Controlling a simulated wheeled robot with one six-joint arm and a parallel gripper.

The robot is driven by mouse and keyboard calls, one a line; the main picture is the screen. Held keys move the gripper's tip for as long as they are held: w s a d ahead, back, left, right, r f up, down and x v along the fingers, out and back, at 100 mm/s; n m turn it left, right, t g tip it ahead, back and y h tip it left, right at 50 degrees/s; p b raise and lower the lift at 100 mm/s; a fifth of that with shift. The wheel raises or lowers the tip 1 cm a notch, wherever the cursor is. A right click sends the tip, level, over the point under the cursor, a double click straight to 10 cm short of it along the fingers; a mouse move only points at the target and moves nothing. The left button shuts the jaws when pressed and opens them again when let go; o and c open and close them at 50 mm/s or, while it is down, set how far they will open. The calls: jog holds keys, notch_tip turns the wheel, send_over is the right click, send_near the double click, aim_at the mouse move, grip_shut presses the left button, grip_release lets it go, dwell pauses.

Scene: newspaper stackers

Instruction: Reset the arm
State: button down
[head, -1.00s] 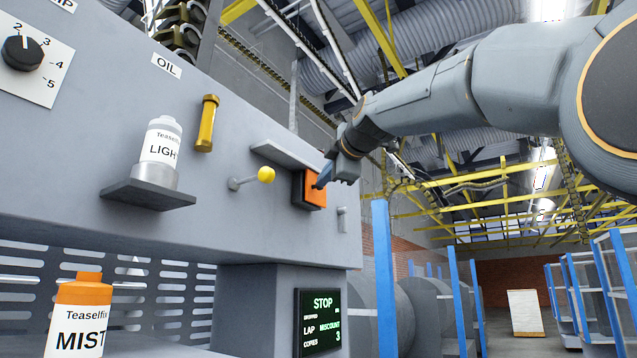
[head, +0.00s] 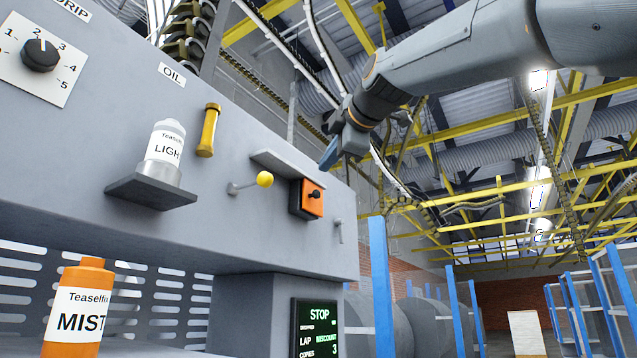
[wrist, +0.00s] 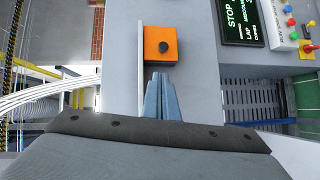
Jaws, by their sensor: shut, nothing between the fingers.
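My gripper (head: 330,154) is raised in the head view, above and to the right of an orange switch box (head: 314,199) with a black knob. The gripper is clear of the box and holds nothing. In the wrist view, my gripper (wrist: 162,84) shows as blue fingers pressed together, pointing toward the orange box (wrist: 151,45). A gap separates the fingertips from the black knob in the head view.
An orange MIST bottle (head: 92,275) stands lower left. A STOP display (head: 317,328) is below. Blue posts (head: 380,280) stand right.

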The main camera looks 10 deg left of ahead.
jog(key=shift+v, duration=1.1)
